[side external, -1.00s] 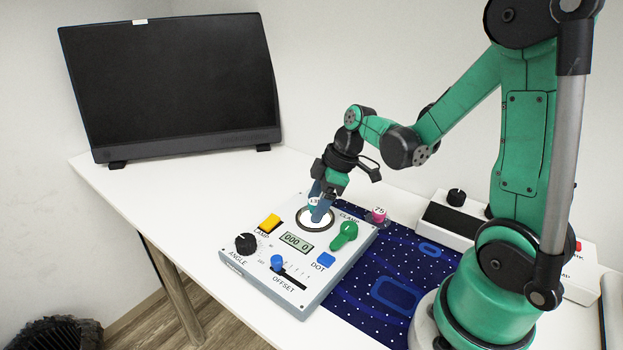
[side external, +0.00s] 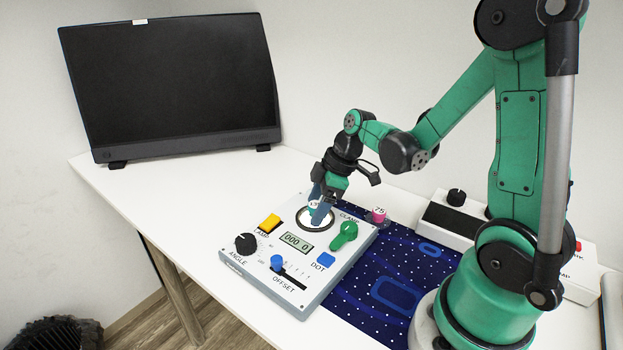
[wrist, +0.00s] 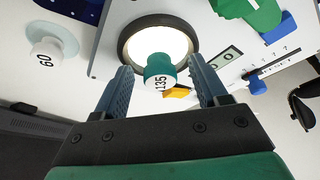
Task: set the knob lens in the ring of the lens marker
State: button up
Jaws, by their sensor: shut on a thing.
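The lens marker (side external: 245,268) is a pale box on the table with a lamp, a dial, a slider and a green clamp lever. Its dark ring (side external: 301,224) surrounds a bright white disc and also shows in the wrist view (wrist: 124,42). My gripper (side external: 320,206) is shut on the knob lens, a teal knob (wrist: 158,70) with a white top marked 135, over the ring. In the wrist view the knob stands between the two blue fingers. The contact is hard to make out. The lens's glass is lost in the glare, so I cannot tell whether it is seated.
A pink lens marked 75 (side external: 379,214) stands behind the box. A white lens marked 60 (wrist: 47,52) shows at the left of the wrist view. The green clamp lever (side external: 344,235) is close to the ring. A monitor (side external: 170,85) stands at the back left.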

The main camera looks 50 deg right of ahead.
jog(key=shift+f, duration=0.1)
jog(key=o, duration=1.3)
jog(key=shift+r, duration=3.5)
jog(key=shift+a, duration=0.1)
